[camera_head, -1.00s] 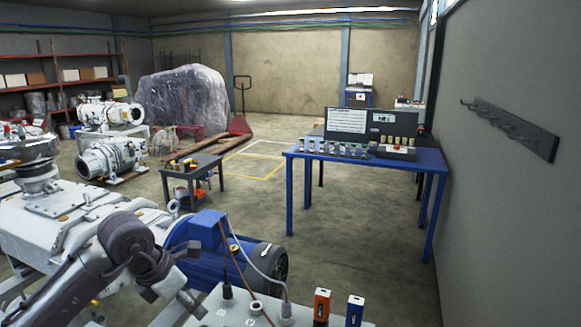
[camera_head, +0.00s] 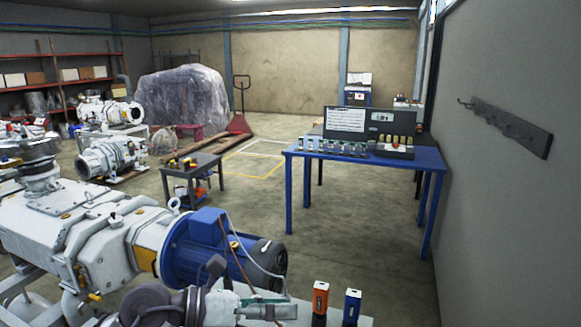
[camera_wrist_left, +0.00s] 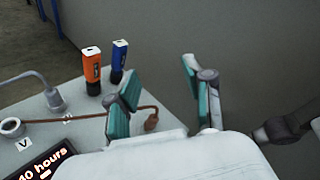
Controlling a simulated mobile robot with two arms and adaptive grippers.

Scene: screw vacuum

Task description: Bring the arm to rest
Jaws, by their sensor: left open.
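My left arm comes in along the bottom edge of the head view. My left gripper (camera_head: 268,305) is low there, in front of the white top with the cables. In the left wrist view the gripper (camera_wrist_left: 162,88) shows two teal-padded fingers spread apart with nothing between them. An orange device (camera_head: 320,300) and a blue device (camera_head: 352,306) stand upright just right of the gripper. The orange device (camera_wrist_left: 92,68) and blue device (camera_wrist_left: 119,60) also show beyond the fingers in the wrist view. My right gripper is not in view.
A large grey pump with a blue motor (camera_head: 205,250) stands close behind my arm. A blue table (camera_head: 410,160) with a case and small items stands further back. A dark cart (camera_head: 190,172) is left of it. The floor between is open. A wall with hooks (camera_head: 510,128) is at right.

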